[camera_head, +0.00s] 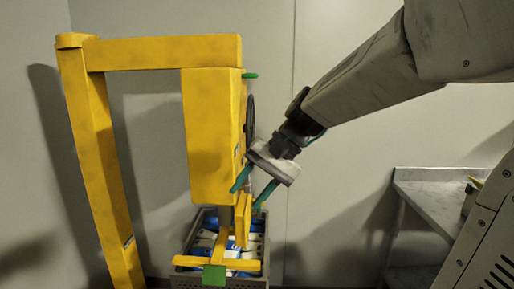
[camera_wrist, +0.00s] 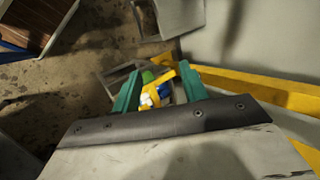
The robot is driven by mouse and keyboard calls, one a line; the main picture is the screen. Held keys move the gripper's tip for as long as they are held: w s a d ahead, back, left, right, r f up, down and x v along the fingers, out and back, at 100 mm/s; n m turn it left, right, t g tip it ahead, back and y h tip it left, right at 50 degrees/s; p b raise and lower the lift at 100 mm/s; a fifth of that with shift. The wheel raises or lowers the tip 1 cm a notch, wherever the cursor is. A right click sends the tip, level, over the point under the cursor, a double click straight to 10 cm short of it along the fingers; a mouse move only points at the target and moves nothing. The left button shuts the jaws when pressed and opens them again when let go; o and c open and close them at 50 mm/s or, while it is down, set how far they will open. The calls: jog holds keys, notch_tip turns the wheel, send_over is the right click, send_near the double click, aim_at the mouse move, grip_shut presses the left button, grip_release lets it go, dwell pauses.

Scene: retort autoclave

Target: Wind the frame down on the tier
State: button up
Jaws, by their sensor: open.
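The yellow frame (camera_head: 243,220) hangs below a yellow upright housing (camera_head: 210,135), with a green square plate (camera_head: 214,276) at its front. Its low bars are over the tier, a grey crate (camera_head: 265,270) holding blue and white packs (camera_head: 205,240); whether they touch I cannot tell. A dark handwheel (camera_head: 250,122) is on the housing's right side, seen nearly edge-on. My gripper (camera_head: 245,200), with teal fingers, is open beside the housing, below the wheel, close to the frame. In the wrist view, yellow bars and packs (camera_wrist: 152,97) show between the open fingers (camera_wrist: 160,71), partly hidden.
A yellow post (camera_head: 100,165) and top beam (camera_head: 165,52) carry the housing at the left. A grey metal table (camera_head: 430,200) stands at the right. A plain wall is behind. Stained floor (camera_wrist: 60,85) shows in the wrist view.

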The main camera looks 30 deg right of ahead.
jog(key=w+d+m+t+y, duration=0.1)
jog(key=w+d+m+t, duration=0.4)
jog(key=w+d, duration=0.7)
jog(key=w+d+m+t+y, duration=0.1)
jog(key=w+d+m+t, duration=0.4)
jog(key=w+d, duration=0.65)
jog(key=x, duration=0.4)
jog(key=shift+w+d+f, duration=0.15)
jog(key=shift+w+d, duration=0.1)
grip_shut()
